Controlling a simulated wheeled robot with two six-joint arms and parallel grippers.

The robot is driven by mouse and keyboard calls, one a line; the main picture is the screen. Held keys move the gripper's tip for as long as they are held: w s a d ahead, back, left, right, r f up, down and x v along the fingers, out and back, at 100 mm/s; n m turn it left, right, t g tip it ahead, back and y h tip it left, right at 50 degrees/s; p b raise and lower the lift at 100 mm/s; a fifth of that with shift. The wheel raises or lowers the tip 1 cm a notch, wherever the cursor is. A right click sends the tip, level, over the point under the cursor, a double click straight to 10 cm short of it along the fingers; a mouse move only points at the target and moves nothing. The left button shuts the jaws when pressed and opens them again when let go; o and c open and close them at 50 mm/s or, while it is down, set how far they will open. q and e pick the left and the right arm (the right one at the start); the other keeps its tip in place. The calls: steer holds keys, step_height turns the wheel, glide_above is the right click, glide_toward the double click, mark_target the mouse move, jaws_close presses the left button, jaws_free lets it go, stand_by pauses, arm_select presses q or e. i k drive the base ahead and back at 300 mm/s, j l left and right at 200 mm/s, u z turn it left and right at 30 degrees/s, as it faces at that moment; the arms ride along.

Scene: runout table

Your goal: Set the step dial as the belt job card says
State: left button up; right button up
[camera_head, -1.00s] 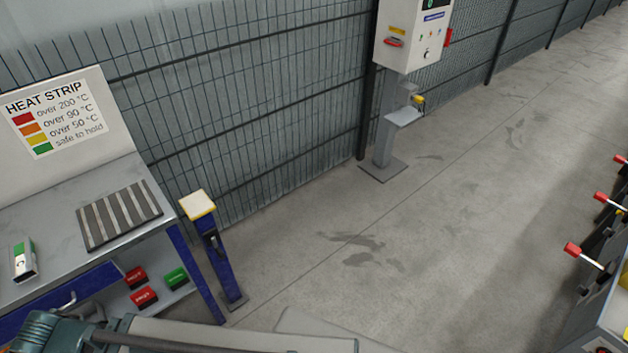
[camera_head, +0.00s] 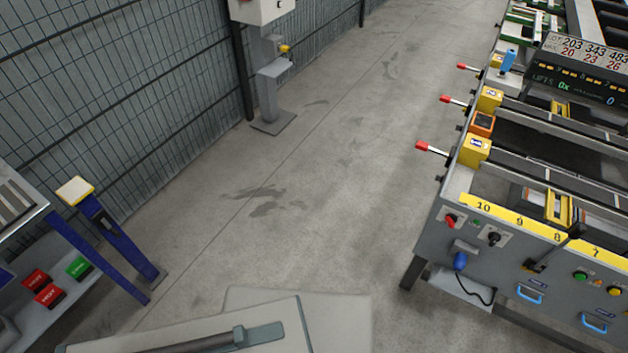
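The runout table (camera_head: 440,235) stands at the right with its grey front panel towards me. Two small rotary knobs sit on that panel, a red one (camera_head: 451,221) and a black one (camera_head: 493,239). Their markings are too small to read, so I cannot tell whether either is the step dial. A sign (camera_head: 590,52) on the table shows "203 343 483" over "20 23 26", with a lit display below it. I cannot make out a belt job card. Neither gripper shows; only parts of my own body show at the bottom.
Red-tipped levers (camera_head: 432,148) stick out from the table's left side. A yellow strip (camera_head: 530,220) numbered 10 to 7 runs along its front edge. A blue post (camera_head: 110,230) and a bench with red and green blocks (camera_head: 45,290) stand at left. The concrete floor between is clear.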

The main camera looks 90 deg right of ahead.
mark_target(493, 237)
steer(key=z, duration=5)
